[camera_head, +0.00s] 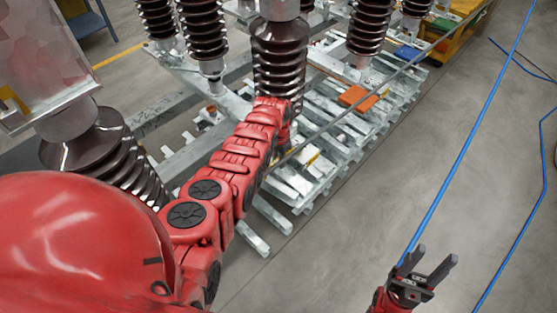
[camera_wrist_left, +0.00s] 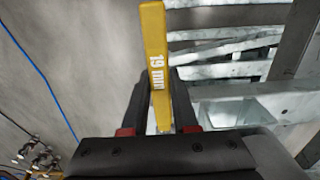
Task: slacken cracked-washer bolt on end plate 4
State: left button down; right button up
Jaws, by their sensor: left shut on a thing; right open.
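In the left wrist view my left gripper (camera_wrist_left: 160,92) is shut on a yellow tool (camera_wrist_left: 153,45) marked "19 mm". My right gripper (camera_head: 433,262) is open and empty above the floor at lower right. I cannot make out the cracked-washer bolt or a number on any end plate.
Brown ribbed insulators (camera_head: 279,60) stand on the frames, with one close at left (camera_head: 105,155). An orange block (camera_head: 357,97) lies on the slats. A yellow cart (camera_head: 455,35) stands at the back. A blue cable (camera_head: 470,140) crosses the bare floor at right.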

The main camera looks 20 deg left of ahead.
pick_arm(q)
jog(key=shift+f+b, duration=1.1)
jog(key=shift+f, duration=0.05)
jog(key=w+d+n+b, duration=0.2)
jog(key=d+n+b, duration=0.3)
jog(key=d+n, duration=0.6)
jog(key=shift+n, duration=0.5)
jog(key=shift+d, duration=0.1)
